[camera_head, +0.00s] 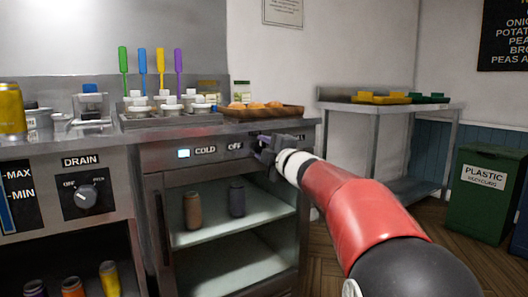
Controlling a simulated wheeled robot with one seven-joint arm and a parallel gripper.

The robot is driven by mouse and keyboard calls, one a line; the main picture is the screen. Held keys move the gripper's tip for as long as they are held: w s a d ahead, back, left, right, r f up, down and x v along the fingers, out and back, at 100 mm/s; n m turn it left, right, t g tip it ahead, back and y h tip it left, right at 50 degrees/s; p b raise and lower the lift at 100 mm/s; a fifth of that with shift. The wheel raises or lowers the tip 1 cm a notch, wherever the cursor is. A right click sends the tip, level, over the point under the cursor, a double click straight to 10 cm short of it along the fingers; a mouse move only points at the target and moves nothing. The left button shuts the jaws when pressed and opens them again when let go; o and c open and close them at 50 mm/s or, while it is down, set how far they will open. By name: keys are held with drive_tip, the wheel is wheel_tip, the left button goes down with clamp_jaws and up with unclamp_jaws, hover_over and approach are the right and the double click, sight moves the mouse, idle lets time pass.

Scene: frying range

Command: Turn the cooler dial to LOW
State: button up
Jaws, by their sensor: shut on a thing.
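The cooler (158,162) stands under the counter, with a lit indicator, the word COLD and the word OFF on its top panel. My gripper (264,150) is at the panel just right of OFF, reaching in from the right. Its jaws are shut on the cooler dial, which the gripper hides almost wholly. The dial's pointer and any label right of OFF cannot be read. A brown can (193,211) and a dark can (236,199) stand on the cooler's upper shelf.
A separate DRAIN dial (84,195) is on the left unit. The counter above holds a tray of browned food (290,112), white pots and colored-handled tools. A side table (390,106) and a green recycling bin (485,195) stand at right. Open floor lies between.

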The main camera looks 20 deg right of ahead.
idle(0.4)
drive_tip(key=o, duration=1)
drive_tip(key=shift+v, duration=3.9)
